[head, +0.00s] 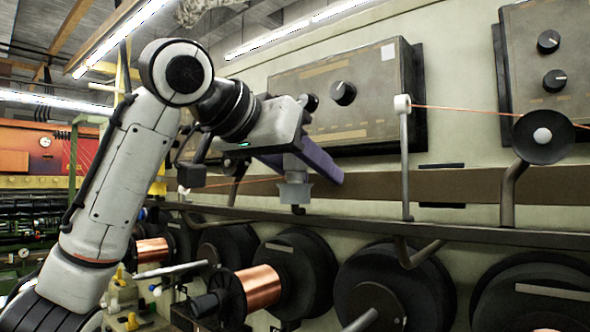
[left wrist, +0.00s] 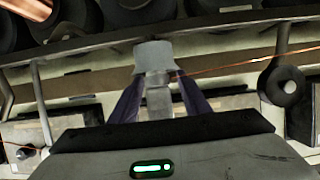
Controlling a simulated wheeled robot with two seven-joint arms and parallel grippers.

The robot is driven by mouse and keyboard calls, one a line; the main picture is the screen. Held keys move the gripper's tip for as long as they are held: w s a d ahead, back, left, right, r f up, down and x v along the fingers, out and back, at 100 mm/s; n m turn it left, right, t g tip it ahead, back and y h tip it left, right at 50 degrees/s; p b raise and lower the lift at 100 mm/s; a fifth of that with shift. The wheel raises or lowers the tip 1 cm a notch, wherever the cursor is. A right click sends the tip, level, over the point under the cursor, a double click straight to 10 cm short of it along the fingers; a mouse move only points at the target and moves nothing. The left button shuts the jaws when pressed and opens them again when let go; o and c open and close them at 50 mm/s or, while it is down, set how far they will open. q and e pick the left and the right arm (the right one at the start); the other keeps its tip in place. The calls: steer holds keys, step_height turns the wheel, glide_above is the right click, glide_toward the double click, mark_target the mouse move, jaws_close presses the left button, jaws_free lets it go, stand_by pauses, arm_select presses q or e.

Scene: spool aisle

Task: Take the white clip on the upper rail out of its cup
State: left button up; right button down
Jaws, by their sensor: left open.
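The white clip (head: 295,164) stands upright in its pale grey cup (head: 295,192) on the upper rail (head: 380,225). My left gripper (head: 312,170) is open at the clip. In the left wrist view, the clip (left wrist: 159,102) shows between the two purple fingers (left wrist: 159,85), with one finger on each side and the cup (left wrist: 154,56) just past their tips. I cannot tell whether either finger touches the clip. In the head view one finger is mostly hidden. My right gripper is not in view.
An orange wire (head: 455,109) runs over a white-topped post (head: 404,150) to a dark round guide (head: 542,137) at the right. A grey control box (head: 355,95) is on the wall behind the gripper. Copper spools (head: 260,287) and black discs sit below the rail.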

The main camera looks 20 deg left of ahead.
arm_select(q)
jaws_close()
steer(key=shift+r, duration=0.1)
step_height(320, 180, up, 10)
stand_by(0.6)
